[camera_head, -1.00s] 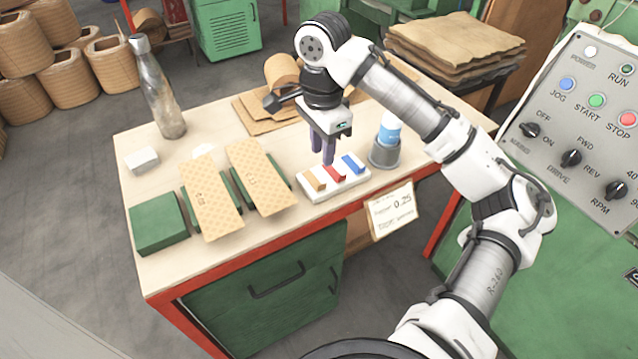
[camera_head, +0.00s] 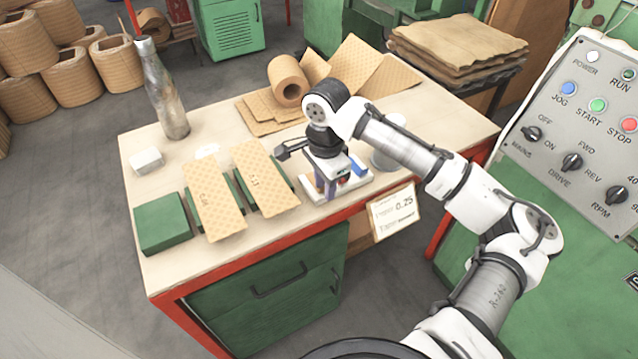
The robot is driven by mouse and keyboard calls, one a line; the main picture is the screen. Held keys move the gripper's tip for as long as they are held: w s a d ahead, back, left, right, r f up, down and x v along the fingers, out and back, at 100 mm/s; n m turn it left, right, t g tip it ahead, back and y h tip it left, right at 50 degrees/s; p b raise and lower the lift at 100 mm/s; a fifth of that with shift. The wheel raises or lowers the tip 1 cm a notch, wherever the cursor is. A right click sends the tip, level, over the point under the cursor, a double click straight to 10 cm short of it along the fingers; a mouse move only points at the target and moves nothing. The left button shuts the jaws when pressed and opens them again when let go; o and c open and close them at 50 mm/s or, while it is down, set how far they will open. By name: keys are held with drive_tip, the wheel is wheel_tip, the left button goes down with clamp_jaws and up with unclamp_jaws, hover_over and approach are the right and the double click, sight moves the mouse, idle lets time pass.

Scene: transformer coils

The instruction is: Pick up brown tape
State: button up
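A brown roll with a hollow middle (camera_head: 288,80) lies on its side at the back of the table, on brown sheets. A white holder (camera_head: 318,197) near the table's front edge bears small coloured pieces; a red and a blue end (camera_head: 358,168) show beside my gripper. The tan piece seen there earlier is mostly hidden now. My gripper (camera_head: 327,192) points down with its dark purple fingers low over the holder's left and middle part. Whether the fingers touch or enclose a piece cannot be told.
Two tan patterned boards (camera_head: 215,195) lie across green blocks left of the holder. A green block (camera_head: 162,222), a white block (camera_head: 147,160) and a metal bottle (camera_head: 165,90) stand farther left. A pale cup-like item (camera_head: 388,155) is behind my arm.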

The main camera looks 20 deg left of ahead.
clamp_jaws()
drive_tip(key=shift+r, duration=0.15)
